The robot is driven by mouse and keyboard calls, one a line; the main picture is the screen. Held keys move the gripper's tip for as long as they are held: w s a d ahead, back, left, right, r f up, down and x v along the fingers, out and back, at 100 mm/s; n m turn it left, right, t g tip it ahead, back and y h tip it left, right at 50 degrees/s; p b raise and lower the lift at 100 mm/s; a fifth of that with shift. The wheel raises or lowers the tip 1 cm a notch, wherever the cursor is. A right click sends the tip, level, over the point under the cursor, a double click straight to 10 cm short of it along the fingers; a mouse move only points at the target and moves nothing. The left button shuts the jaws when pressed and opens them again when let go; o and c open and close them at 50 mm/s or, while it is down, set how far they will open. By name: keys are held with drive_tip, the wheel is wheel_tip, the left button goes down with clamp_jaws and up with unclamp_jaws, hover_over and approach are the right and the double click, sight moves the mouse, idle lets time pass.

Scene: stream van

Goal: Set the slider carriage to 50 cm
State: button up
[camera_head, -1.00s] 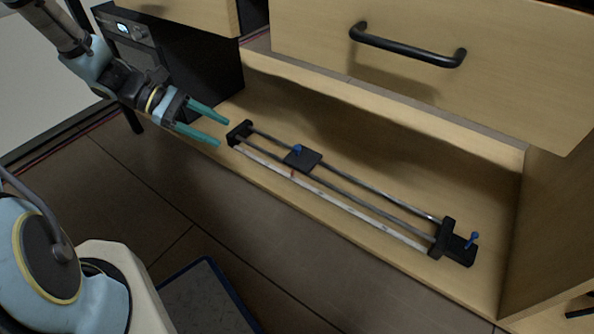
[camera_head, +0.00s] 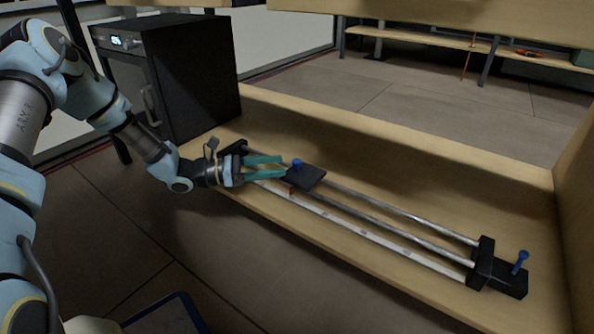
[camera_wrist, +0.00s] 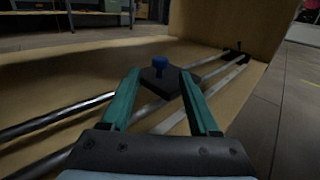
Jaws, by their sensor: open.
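The slider's black carriage (camera_head: 309,177) sits on two metal rails (camera_head: 400,212), toward their left end in the head view. The scale's figures are too small to read. My gripper (camera_head: 282,167), with teal fingers, is open just left of the carriage, low over the rails. I cannot tell whether the fingers touch the carriage.
A black end block with a blue lever (camera_head: 520,263) closes the slider's right end. The slider lies on a wooden shelf (camera_head: 440,163) with a side panel at right. A black cabinet (camera_head: 185,80) stands behind my arm at left. The rails right of the carriage are clear.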

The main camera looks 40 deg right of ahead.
sight(297, 161)
drive_tip(key=b+x, duration=0.2)
drive_tip(key=x, duration=0.3)
drive_tip(key=shift+s+d+f, duration=0.1)
drive_tip(key=shift+d+f, duration=0.05)
drive_tip(key=shift+d, duration=0.05)
drive_tip(key=shift+s+d, duration=0.25)
drive_tip(key=shift+d, duration=0.2)
clamp_jaws()
idle(0.9)
